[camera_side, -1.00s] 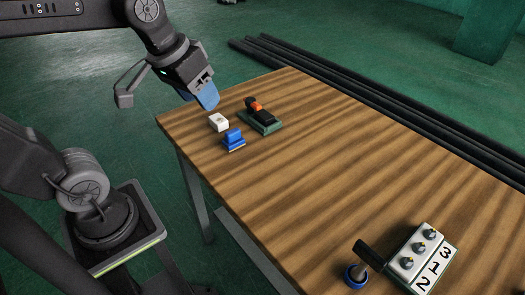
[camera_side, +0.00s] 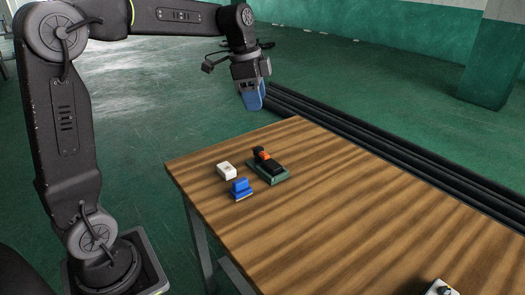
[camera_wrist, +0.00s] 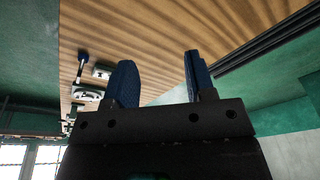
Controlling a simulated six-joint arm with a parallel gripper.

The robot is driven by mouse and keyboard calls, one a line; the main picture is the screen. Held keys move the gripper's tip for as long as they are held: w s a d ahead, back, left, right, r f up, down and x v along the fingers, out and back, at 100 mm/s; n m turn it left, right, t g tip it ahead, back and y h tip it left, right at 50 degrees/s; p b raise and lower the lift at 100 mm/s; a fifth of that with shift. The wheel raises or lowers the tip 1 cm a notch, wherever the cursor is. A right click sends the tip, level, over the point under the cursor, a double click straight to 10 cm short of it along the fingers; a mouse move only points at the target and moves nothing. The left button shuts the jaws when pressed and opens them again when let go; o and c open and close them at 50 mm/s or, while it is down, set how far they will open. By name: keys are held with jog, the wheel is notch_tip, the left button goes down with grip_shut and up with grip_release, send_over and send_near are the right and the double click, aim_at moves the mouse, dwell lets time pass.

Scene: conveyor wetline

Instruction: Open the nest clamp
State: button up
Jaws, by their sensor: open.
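The nest clamp (camera_side: 268,168) is a dark green plate with a black body and an orange part, on the wooden table near its far left corner. Its black lever lies low over the plate; its exact latch position is too small to tell. My gripper (camera_side: 252,97) has blue fingers pointing down and is well above the clamp, near the table's far edge, touching nothing. In the wrist view my gripper (camera_wrist: 160,75) shows its two fingers apart with nothing between them. I cannot pick out the clamp for sure in the wrist view.
A light box (camera_side: 441,287) is cut off at the bottom edge. The table (camera_side: 350,190) is clear to the right of the clamp. Dark rails (camera_side: 400,147) run behind it on the floor.

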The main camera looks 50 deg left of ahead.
jog(key=w+a+f+m+g+h, duration=0.1)
jog(key=w+a+f+m, duration=0.35)
jog(key=w+a, duration=0.4)
jog(key=m+g+h, duration=0.1)
jog(key=m+h, duration=0.1)
jog(key=m, duration=0.3)
send_near(263, 153)
jog(key=shift+n, duration=0.25)
jog(key=x, duration=0.9)
jog(key=shift+r, duration=0.1)
jog(key=shift+c, duration=0.2)
jog(key=c, duration=0.9)
